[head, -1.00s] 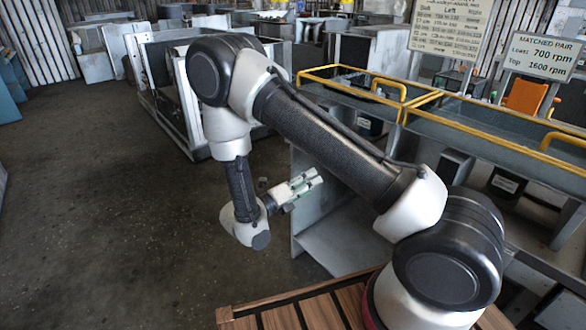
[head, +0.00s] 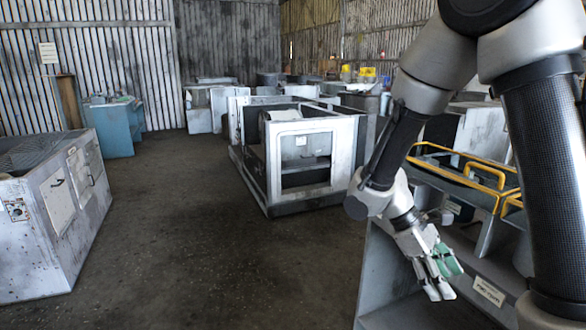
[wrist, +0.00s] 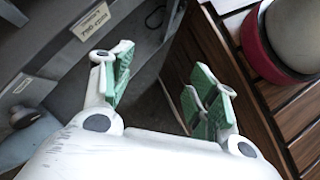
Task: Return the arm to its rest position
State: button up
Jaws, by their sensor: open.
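My gripper (head: 436,276) hangs at the lower right in the head view, in front of a grey metal bench (head: 377,275). Its green-padded fingers are spread apart and point downward, with nothing between them. In the wrist view the open gripper (wrist: 160,95) shows a clear gap between its fingers, with dark floor beyond. My arm is bent, with its upper links at the right edge of the head view.
Yellow rails (head: 450,170) top the bench, and a small label plate (head: 488,291) sits on its front. A white-grey housing frame (head: 300,165) stands mid-floor. A grey cabinet (head: 60,210) stands at left. The dark floor (head: 200,220) between them is clear.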

jog(key=s+d+r+m+t+y, duration=0.25)
jog(key=s+r+m+t, duration=0.2)
jog(key=r, duration=0.45)
jog(key=s+d+r+m+t+y, duration=0.2)
jog(key=s+r+m+t+y, duration=0.25)
jog(key=r, duration=0.45)
jog(key=w+a+f+n+g+h, duration=0.1)
jog(key=w+f+n+g+h, duration=0.3)
jog(key=f, duration=0.5)
jog(key=w+f+n+g+h, duration=0.1)
jog(key=w+f+n+h, duration=0.45)
jog(key=f, duration=0.35)
jog(key=w+a+f+n+g+h, duration=0.1)
jog(key=w+f+n+g+h, duration=0.25)
jog(key=w+f+h, duration=0.35)
jog(key=w+a+f+n+t, duration=0.2)
jog(key=w+n+t, duration=0.2)
jog(key=w+t, duration=0.2)
jog(key=w+a+f+n+t, duration=0.2)
jog(key=w+a+n+t, duration=0.1)
jog(key=w+n+t, duration=0.15)
jog(key=x, duration=0.8)
jog(key=shift+w, duration=0.3)
